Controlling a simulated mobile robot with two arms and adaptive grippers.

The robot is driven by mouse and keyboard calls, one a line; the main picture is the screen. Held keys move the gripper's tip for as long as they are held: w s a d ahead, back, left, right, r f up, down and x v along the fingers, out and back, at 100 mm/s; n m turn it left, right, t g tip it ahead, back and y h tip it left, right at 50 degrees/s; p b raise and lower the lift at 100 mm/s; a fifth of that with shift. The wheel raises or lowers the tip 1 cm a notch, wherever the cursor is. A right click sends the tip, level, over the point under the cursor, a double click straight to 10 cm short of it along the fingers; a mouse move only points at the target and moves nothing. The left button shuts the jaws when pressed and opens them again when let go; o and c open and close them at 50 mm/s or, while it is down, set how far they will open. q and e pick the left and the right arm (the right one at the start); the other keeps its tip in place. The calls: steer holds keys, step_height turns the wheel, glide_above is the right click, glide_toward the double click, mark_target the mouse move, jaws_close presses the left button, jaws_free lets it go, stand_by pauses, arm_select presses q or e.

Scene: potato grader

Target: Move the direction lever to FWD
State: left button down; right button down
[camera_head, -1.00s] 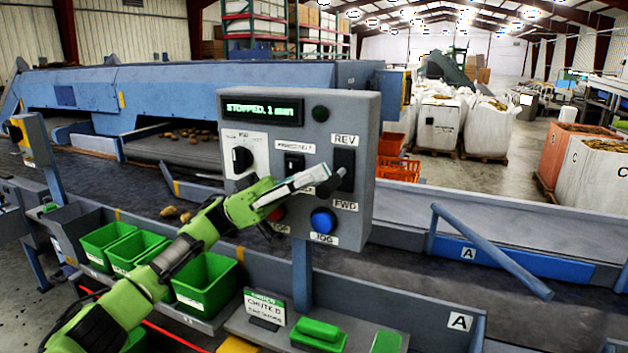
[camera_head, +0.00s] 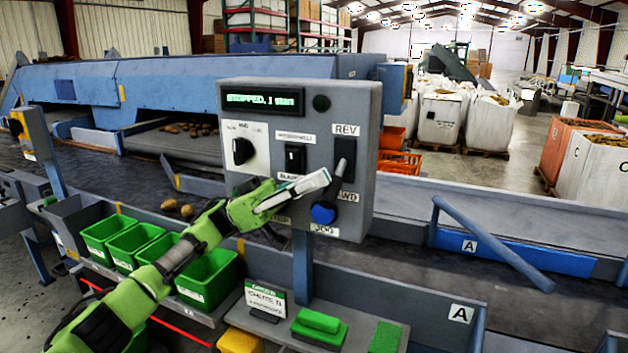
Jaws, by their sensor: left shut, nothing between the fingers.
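The direction lever (camera_head: 341,168) is a grey handle on a black slot plate (camera_head: 347,156) at the right of the grey control panel (camera_head: 366,150). REV is printed above the plate; the FWD label (camera_head: 347,197) below it is partly covered. The lever slants down and left from the plate, and its exact position is hard to tell. My left gripper (camera_head: 322,178) is shut and empty, its pale fingers just left of the lever's lower end. Whether they touch it I cannot tell. My right gripper is not in view.
The blue JOG button (camera_head: 323,212) lies just below my left gripper. The panel also has a black knob (camera_head: 243,151), a black rocker switch (camera_head: 295,158) and a display (camera_head: 262,101) starting with "STOPPED". Green bins (camera_head: 207,282) stand lower left.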

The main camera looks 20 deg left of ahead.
arm_select(q)
steer(key=v, duration=1.2)
steer(key=shift+f, duration=0.15)
stand_by(0.7)
